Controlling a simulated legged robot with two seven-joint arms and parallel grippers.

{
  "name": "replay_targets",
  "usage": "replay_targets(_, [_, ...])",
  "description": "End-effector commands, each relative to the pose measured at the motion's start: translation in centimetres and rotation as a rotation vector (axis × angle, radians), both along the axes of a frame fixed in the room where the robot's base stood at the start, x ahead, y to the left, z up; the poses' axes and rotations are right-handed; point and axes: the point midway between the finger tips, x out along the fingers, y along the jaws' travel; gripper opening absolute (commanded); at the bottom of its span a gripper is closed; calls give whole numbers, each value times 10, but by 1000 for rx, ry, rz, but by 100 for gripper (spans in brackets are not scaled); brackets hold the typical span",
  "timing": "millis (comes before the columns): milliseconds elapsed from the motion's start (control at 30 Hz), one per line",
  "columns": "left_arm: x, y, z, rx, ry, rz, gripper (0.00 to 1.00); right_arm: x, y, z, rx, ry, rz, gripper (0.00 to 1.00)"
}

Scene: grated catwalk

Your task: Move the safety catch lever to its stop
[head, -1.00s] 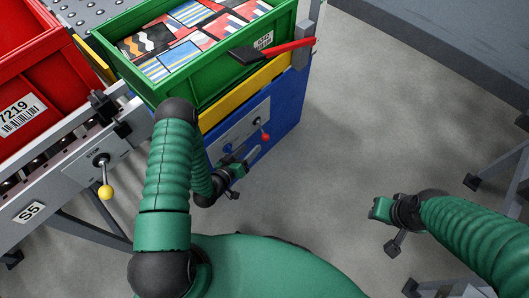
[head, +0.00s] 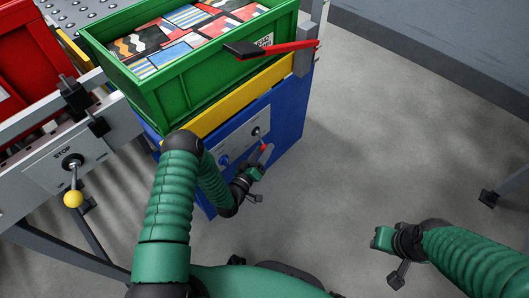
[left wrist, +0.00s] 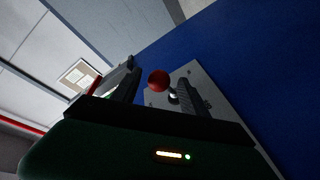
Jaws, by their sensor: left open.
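A short lever with a red ball knob (head: 264,147) is mounted on a grey plate (head: 237,137) on a blue panel. My left gripper (head: 261,157) is at this lever, open, and partly covers the knob in the head view. In the left wrist view the red knob (left wrist: 158,81) shows between the two open fingers (left wrist: 158,73); I cannot tell whether either touches it. The lever's pivot (left wrist: 174,97) shows beside the right finger. My right gripper (head: 381,238) is far to the right over bare floor; its jaw opening is not clear.
A green crate (head: 165,97) of patterned boxes stands above the blue panel (head: 290,115). A red bar with a black grip (head: 245,50) crosses its front corner. Left are a yellow-knob lever (head: 73,198) under "STOP" and a red crate (head: 30,45). The right floor is mostly clear.

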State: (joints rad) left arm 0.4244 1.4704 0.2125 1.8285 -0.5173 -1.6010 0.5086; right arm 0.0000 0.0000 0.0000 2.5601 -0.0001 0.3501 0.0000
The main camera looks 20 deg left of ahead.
Motion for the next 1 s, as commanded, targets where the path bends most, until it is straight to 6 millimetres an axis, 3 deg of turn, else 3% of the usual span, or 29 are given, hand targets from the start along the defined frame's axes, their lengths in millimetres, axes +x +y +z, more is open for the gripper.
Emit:
replay_targets(133, [13, -2, 0, 0, -1, -1, 52, 0, 0, -7, 0, 0, 0, 33])
replay_targets(400, [15, -2, 1, 0, 1, 0, 50, 0, 0, -6, 0, 0, 0, 33])
replay_targets(800, [15, -2, 1, 1, 0, 0, 0, 0, 0, -6, 0, 0, 0, 33])
replay_targets(1000, [16, -4, 1, 1, 0, 0, 0, 0, 0, -6, 0, 0, 0, 33])
